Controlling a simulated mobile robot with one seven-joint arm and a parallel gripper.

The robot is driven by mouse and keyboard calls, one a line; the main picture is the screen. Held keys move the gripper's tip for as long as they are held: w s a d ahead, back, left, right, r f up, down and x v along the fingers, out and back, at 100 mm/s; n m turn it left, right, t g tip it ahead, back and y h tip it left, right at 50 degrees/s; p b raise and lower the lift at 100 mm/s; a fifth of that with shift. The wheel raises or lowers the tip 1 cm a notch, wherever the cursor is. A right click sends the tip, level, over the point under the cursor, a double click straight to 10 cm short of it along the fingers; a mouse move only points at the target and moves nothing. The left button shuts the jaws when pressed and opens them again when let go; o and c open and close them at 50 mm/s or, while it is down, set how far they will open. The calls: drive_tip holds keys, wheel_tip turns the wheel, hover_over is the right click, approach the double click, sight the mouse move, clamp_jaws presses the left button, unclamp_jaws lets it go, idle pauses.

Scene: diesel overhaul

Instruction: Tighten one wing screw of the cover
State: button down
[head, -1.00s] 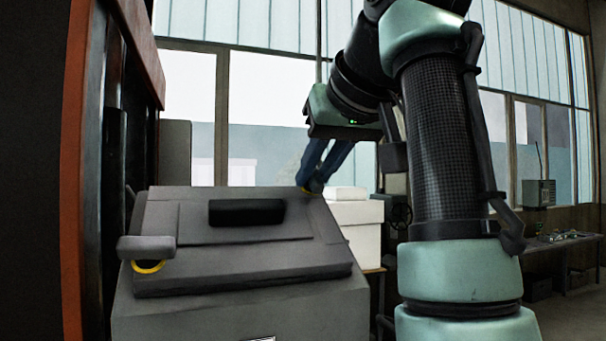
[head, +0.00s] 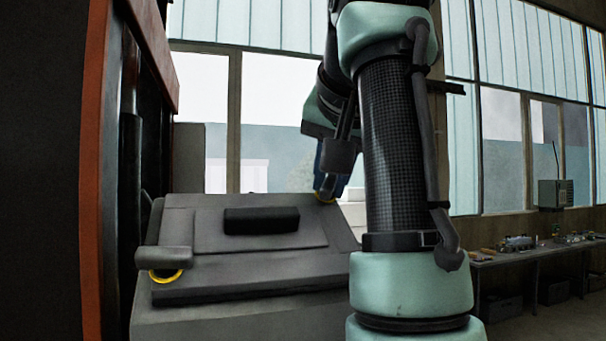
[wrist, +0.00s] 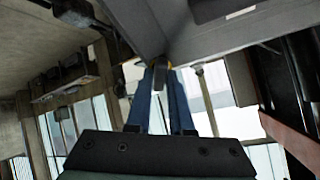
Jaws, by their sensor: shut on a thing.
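The cover (head: 210,275) is a dark grey sloped lid with a black handle (head: 261,219). One wing screw (head: 165,259), a grey bar over a yellow ring, stands at its near left corner. My gripper (head: 328,182) is at the far right corner, its blue fingers pointing down at a second wing screw, whose yellow ring (head: 325,198) shows below them. In the wrist view the fingers (wrist: 176,100) are shut on this dark wing screw (wrist: 158,78), at the cover's corner. My fingers partly hide it.
An orange-red frame (head: 97,170) rises close on the left of the cover. A bench (head: 545,249) with small parts and a radio (head: 555,193) stands at the far right. Tall windows are behind.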

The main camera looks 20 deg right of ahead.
drive_tip(key=shift+f, duration=0.15)
drive_tip(key=m+p, duration=0.1)
drive_tip(key=m, duration=0.1)
drive_tip(key=shift+a+r+m+g+h+p, duration=0.1)
drive_tip(key=shift+r+m+g+h+p, duration=0.1)
drive_tip(key=shift+m+g+h+p, duration=0.15)
drive_tip(key=shift+f+m+g+h+b, duration=0.25)
drive_tip(key=shift+m+g+b, duration=0.1)
drive_tip(key=shift+m, duration=0.8)
drive_tip(key=c, duration=0.7)
unclamp_jaws()
drive_tip(key=shift+r, duration=0.15)
drive_tip(key=shift+o, duration=0.2)
drive_tip(key=shift+s+b, duration=0.1)
drive_tip(key=shift+b, duration=0.3)
